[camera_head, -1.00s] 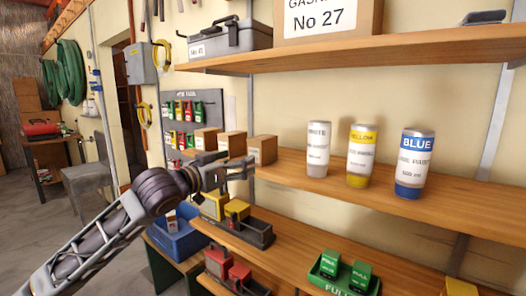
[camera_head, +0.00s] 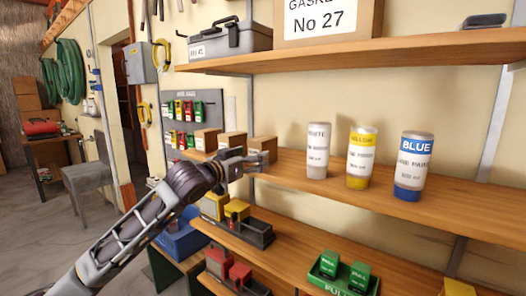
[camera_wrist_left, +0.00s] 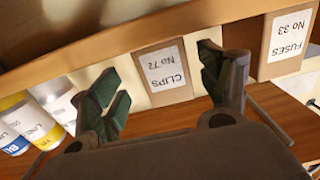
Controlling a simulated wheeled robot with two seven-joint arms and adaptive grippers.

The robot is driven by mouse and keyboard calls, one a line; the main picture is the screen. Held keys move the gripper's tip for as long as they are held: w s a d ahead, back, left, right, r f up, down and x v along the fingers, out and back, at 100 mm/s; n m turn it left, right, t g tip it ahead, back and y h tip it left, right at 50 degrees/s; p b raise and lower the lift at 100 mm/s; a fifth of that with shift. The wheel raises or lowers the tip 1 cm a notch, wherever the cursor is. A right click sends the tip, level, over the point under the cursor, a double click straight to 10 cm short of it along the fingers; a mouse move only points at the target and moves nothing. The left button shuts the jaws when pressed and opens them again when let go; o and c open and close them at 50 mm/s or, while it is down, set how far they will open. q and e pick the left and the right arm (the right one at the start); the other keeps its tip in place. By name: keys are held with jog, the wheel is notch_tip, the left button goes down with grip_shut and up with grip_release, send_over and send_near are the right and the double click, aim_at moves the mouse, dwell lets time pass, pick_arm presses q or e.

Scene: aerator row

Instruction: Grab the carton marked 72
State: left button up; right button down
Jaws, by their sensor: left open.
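The carton marked 72 (camera_wrist_left: 163,70) reads "CLIPS No 72", upside down in the left wrist view, where it shows between my fingers. In the head view it appears to be the rightmost small brown carton (camera_head: 264,145) on the middle shelf, partly covered by my gripper. My left gripper (camera_head: 258,160) is open and empty, just in front of this carton. In the left wrist view my gripper (camera_wrist_left: 160,66) has its two fingers apart on either side of the carton's face; whether they touch it cannot be told. My right gripper is not in view.
A carton marked "FUSES No 33" (camera_wrist_left: 287,44) stands beside it; another small carton (camera_head: 206,139) is farther left. White (camera_head: 317,150), yellow (camera_head: 361,158) and blue (camera_head: 413,167) paint cans stand right on the middle shelf (camera_head: 460,205). The upper shelf (camera_head: 360,56) overhangs.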

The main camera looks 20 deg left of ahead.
pick_arm(q)
jog(key=shift+x, duration=0.9)
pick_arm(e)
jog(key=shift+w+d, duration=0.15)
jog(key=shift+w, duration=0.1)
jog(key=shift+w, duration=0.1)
